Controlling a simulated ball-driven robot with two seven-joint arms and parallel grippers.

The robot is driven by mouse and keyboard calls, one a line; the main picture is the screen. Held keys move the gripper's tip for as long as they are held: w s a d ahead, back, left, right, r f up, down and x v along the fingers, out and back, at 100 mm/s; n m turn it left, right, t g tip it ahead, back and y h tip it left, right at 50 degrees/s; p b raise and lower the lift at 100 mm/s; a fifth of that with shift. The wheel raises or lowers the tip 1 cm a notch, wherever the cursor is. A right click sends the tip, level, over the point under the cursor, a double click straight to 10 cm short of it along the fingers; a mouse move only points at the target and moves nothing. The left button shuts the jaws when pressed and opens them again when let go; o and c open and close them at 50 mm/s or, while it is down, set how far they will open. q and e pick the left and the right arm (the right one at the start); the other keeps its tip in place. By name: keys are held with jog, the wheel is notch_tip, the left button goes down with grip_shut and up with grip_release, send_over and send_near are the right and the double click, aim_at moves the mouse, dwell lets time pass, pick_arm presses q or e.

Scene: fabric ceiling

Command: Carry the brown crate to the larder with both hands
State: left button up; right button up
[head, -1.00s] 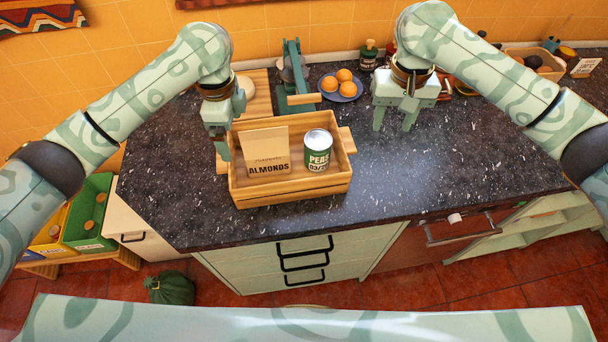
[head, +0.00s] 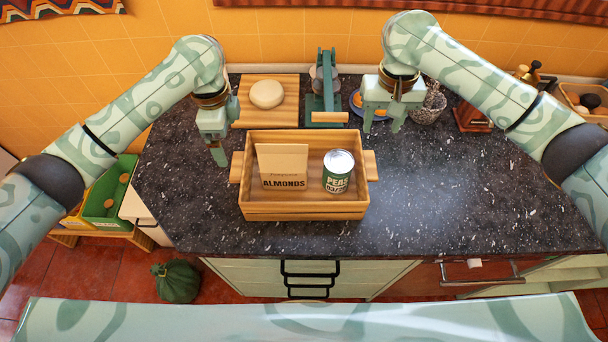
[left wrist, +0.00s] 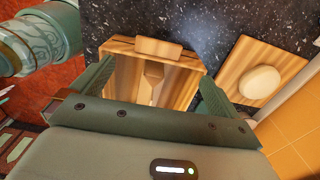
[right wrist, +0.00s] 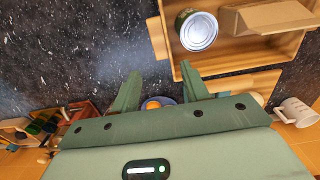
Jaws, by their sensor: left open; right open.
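The brown crate (head: 306,212) stands level on the dark speckled counter, a handle block on each short side. In it are an almonds box (head: 283,166) and a peas can (head: 338,172). My left gripper (head: 218,155) is open and empty, just left of and above the crate's left handle (head: 236,167). In the left wrist view the crate's handle (left wrist: 158,46) shows ahead between the spread fingers. My right gripper (head: 382,125) is open and empty, behind and above the right handle (head: 371,165). In the right wrist view that handle (right wrist: 158,38) lies ahead. I cannot make out the larder.
Behind the crate are a cutting board (head: 288,92) with a round pale item, a green press-like device (head: 324,88) and a blue plate, partly hidden by my right gripper. The counter (head: 470,190) right of the crate is clear. A green sack (head: 177,281) lies on the floor.

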aim_at(235, 165)
pick_arm(q)
notch_tip(235, 165, down, 14)
jog(key=shift+a+r, duration=0.1)
pick_arm(e)
notch_tip(235, 165, down, 14)
jog(key=shift+r, duration=0.1)
pick_arm(q)
jog(key=shift+s, duration=0.1)
pick_arm(e)
jog(key=shift+s, duration=0.1)
pick_arm(q)
jog(key=c, duration=1)
pick_arm(e)
jog(key=c, duration=1)
pick_arm(q)
jog(key=shift+c, duration=1.2)
